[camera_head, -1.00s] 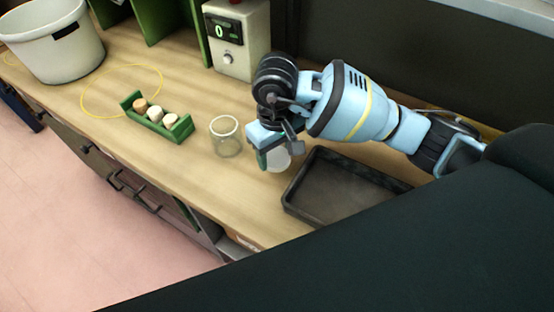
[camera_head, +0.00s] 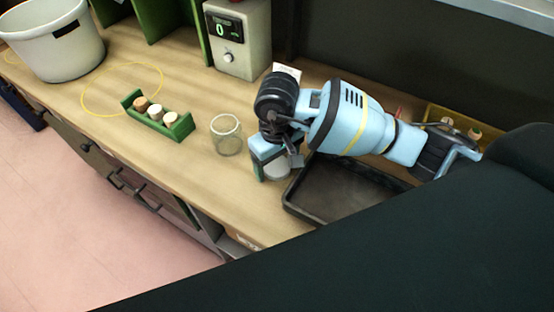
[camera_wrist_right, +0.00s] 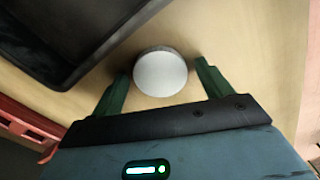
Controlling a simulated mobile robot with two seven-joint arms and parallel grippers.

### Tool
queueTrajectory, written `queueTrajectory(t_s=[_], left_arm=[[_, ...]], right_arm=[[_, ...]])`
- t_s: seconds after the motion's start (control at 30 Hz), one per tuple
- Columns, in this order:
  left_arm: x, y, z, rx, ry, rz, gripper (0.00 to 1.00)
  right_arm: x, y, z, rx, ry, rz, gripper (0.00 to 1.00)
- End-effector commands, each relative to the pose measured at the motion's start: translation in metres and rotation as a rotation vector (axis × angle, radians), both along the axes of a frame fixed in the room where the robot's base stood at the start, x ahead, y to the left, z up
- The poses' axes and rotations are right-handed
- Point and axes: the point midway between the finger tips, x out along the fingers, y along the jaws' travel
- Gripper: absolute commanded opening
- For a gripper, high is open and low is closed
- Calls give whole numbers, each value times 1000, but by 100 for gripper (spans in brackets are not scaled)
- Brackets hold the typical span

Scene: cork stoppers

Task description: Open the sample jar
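A round white lid-like top (camera_wrist_right: 160,73) shows from above in the right wrist view, between the green fingers of my right gripper (camera_wrist_right: 161,72). The fingers are open, with a gap on each side of it. In the head view my right gripper (camera_head: 275,165) is low over the bench around this pale object (camera_head: 278,170), which is partly hidden; I cannot make out the body below the top. A clear glass jar (camera_head: 227,143) with a pale rim stands just left of the gripper. My left gripper is not in view.
A dark tray (camera_head: 300,205) lies close right of the gripper. A green rack (camera_head: 180,131) with several cork stoppers stands left of the glass jar. A grey device (camera_head: 240,55) with a green display and a white bucket (camera_head: 62,50) stand farther back. A yellow container (camera_head: 440,114) is at right.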

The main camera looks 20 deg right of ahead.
Motion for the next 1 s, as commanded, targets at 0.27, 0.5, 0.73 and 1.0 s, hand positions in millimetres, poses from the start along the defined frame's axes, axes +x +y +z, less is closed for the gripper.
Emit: queueTrajectory(t_s=[0.27, 0.5, 0.73, 1.0], left_arm=[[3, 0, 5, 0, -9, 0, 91], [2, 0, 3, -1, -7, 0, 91], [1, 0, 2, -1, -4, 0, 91], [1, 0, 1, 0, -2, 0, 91]], right_arm=[[1, 0, 7, 1, -3, 0, 78], [2, 0, 44, 1, -6, 1, 78], [1, 0, 90, 1, -4, 0, 78], [0, 0, 120, 0, 0, 0, 78]])
